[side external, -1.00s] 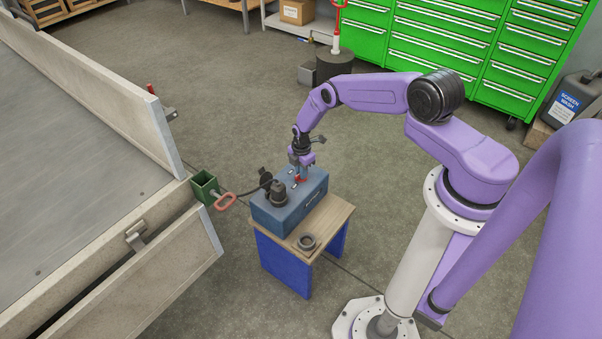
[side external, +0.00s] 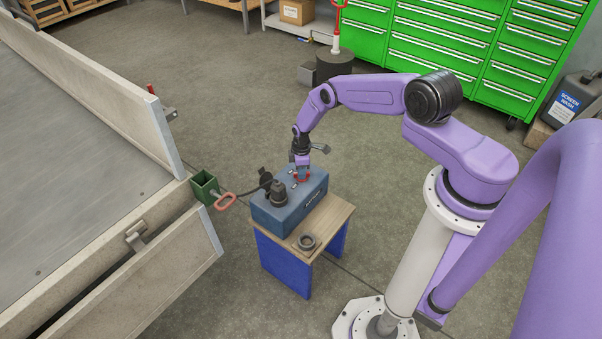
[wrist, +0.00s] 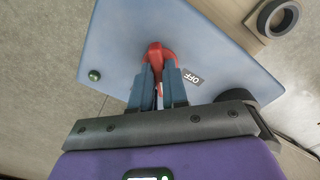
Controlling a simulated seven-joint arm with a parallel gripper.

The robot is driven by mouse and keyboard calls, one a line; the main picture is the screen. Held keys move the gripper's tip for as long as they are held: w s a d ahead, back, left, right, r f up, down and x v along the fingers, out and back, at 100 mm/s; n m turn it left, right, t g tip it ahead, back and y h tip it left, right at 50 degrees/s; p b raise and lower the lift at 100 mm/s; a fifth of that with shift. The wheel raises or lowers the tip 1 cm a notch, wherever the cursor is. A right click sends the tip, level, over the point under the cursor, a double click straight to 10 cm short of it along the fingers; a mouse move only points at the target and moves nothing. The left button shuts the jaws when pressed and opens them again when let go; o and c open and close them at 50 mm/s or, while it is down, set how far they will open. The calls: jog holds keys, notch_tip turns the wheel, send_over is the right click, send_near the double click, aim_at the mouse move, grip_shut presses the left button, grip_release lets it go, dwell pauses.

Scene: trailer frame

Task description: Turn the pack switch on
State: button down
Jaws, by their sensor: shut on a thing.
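The pack is a blue box (side external: 285,212) on a small bench; its top (wrist: 125,45) fills much of the wrist view. The red pack switch (wrist: 158,53) stands on that top, and it shows as a small red shape in the side view (side external: 303,177). An OFF label (wrist: 194,78) lies on the top beside the switch. My gripper (wrist: 159,82) is shut on the red switch, one blue finger on each side of its handle. In the side view my gripper (side external: 301,169) points down at the box; its fingers partly hide the switch.
A dark plug (side external: 278,192) with a cable sits on the box. A dark ring (side external: 306,242) lies on the wooden bench top (side external: 330,222). The trailer (side external: 150,215), with a green socket (side external: 204,186) and red handle (side external: 225,201), stands left.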

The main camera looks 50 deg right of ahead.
jog(key=shift+m, duration=0.5)
jog(key=m, duration=0.3)
jog(key=shift+m, duration=1.1)
jog(key=shift+m, duration=1.5)
jog(key=c, duration=1)
grip_release()
jog(key=shift+c, duration=0.2)
jog(key=shift+r, duration=0.1)
jog(key=shift+r, duration=2.9)
